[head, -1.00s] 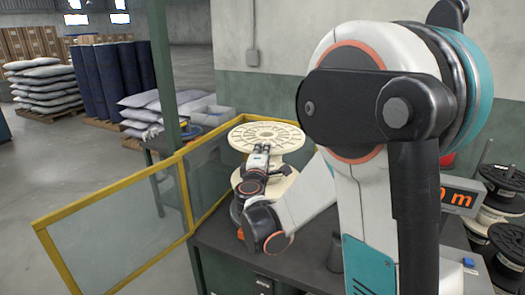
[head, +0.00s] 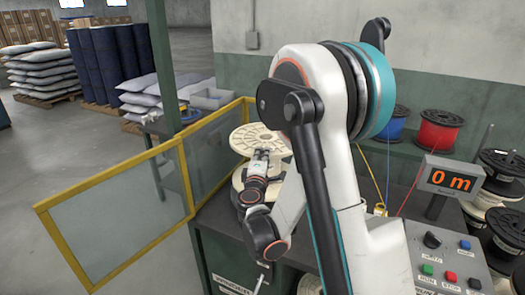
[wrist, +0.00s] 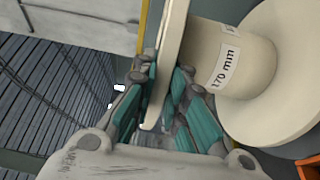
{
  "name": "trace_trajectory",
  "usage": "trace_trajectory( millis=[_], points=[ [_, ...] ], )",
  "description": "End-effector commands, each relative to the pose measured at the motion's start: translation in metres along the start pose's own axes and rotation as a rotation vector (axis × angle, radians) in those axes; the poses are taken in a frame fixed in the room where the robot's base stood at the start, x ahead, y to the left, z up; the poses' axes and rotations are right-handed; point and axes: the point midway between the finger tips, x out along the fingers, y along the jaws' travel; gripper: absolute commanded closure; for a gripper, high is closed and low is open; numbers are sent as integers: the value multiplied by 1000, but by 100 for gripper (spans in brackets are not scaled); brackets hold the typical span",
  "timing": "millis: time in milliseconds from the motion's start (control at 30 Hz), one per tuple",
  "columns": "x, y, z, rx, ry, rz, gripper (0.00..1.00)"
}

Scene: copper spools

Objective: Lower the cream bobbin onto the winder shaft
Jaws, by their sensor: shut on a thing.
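The cream bobbin (head: 250,133) is at the left end of the dark bench in the head view, its slotted top flange facing up and roughly level. My gripper (head: 260,153) holds it by the near edge of that flange. In the wrist view, the teal-padded fingers of my gripper (wrist: 162,85) are on both sides of the flange rim. The bobbin's barrel (wrist: 225,60) bears a "170 mm" label, and its other flange is at the right. The winder shaft is not visible. I cannot tell whether the bobbin touches anything below.
A yellow-framed guard (head: 118,210) stands to the left of the bench. A display (head: 450,178) reading 0 m and a button panel (head: 448,255) are at the right. Blue (head: 393,123) and red (head: 437,130) spools stand behind, with dark-flanged spools at the far right. My arm covers the bench's middle.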

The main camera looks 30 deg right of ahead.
Motion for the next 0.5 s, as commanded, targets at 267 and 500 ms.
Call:
trace_trajectory(
  millis=[267,500],
  points=[
    [0,-21,0,-1,0,1,100],
    [-1,-33,0,-1,0,1,100]
  ],
)
